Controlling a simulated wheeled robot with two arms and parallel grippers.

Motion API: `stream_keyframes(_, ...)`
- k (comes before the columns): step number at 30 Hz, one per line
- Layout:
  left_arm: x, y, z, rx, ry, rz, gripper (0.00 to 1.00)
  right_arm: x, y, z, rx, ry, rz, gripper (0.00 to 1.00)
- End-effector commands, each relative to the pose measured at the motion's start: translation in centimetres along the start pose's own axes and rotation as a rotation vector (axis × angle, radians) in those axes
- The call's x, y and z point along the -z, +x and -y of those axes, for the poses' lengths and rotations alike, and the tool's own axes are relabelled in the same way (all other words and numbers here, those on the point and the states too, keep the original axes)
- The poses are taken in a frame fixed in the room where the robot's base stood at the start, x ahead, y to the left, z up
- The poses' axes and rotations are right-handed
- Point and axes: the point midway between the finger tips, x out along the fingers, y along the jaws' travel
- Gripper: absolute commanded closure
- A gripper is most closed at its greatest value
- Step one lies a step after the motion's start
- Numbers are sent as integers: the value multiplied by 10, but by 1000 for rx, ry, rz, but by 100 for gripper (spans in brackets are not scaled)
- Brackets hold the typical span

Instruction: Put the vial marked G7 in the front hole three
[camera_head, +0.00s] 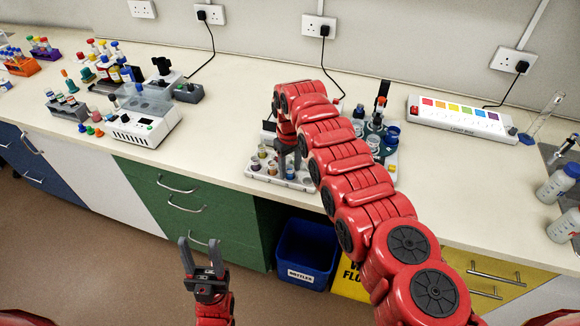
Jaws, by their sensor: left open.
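A white rack (300,184) with several small vials stands near the front edge of the bench, partly hidden behind my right arm. A vial with yellowish contents (254,163) and a pale one (290,172) show in its front part. The markings are too small to read, so I cannot tell which vial is G7. My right gripper (289,166) points down at the rack among the vials; I cannot see whether its fingers hold one. My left gripper (202,243) is open and empty, low in front of the green drawers and away from the bench top.
A white bench device (148,123) and a grey tube rack (70,110) stand to the left. A light box (460,118) lies at the back right, with bottles (558,183) at the far right. A blue bin (306,255) stands below. The bench left of the white rack is clear.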

Motion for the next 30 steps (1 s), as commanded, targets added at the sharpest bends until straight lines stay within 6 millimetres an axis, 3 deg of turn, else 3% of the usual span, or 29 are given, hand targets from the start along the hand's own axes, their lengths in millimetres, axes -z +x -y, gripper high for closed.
stream_keyframes(9, 0, 1, 0, 0, 0, 0, 50, 0, -1, 0, 0, 0, 0, 41)
stream_keyframes(14, 1, 7, 0, 0, 0, 0, 50, 0, -11, -1, -1, 1, -2, 41)
stream_keyframes(23, -4, -22, -1, 0, 0, 0, 50, 1, -75, -1, -4, 1, -5, 41)
stream_keyframes(28, -4, -25, -1, 0, 0, 0, 50, 0, -103, 2, 0, -2, -2, 41)
stream_keyframes(30, -3, -17, -1, 0, 0, 0, 50, 0, -114, 2, 1, -1, 1, 41)
